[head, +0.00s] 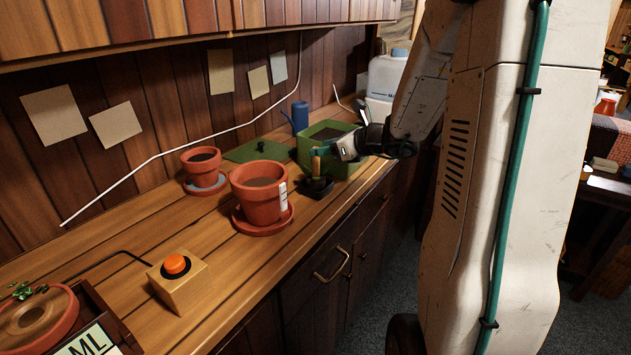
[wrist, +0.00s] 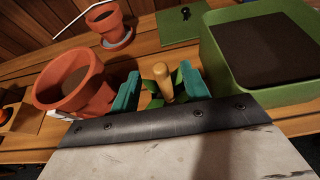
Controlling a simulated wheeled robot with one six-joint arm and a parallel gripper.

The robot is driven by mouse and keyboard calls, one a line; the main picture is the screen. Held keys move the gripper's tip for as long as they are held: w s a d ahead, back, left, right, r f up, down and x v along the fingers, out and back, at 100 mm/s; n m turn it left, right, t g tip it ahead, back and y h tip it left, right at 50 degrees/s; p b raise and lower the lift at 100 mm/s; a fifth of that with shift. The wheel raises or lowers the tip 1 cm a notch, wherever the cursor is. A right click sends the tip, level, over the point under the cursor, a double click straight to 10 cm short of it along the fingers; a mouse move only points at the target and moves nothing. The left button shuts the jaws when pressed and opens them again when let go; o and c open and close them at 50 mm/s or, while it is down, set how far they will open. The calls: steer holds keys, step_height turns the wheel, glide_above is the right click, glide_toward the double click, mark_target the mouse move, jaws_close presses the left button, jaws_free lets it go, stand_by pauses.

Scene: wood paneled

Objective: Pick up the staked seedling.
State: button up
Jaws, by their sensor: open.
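The staked seedling shows in the wrist view as a thick wooden stake (wrist: 163,82) with green leaves around it. It stands between the teal fingers of my gripper (wrist: 160,86), which is open, with no clear grip on it. My gripper's lower edge hides the seedling's base in that view. In the head view the wooden stake (head: 316,164) rises from a small dark tray (head: 317,189) on the counter, with my gripper (head: 325,152) right at it; the leaves are hard to make out there.
A terracotta pot (head: 260,192) stands close left of the seedling, a smaller pot (head: 203,168) behind it. A green planter (head: 345,172) of dark soil is close on the right. A flat green lid (head: 258,152) lies behind. A button box (head: 178,284) stands nearer.

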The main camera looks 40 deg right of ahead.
steer(key=x, duration=0.3)
steer(key=shift+w, duration=0.2)
steer(key=shift+a, duration=0.1)
jaws_close()
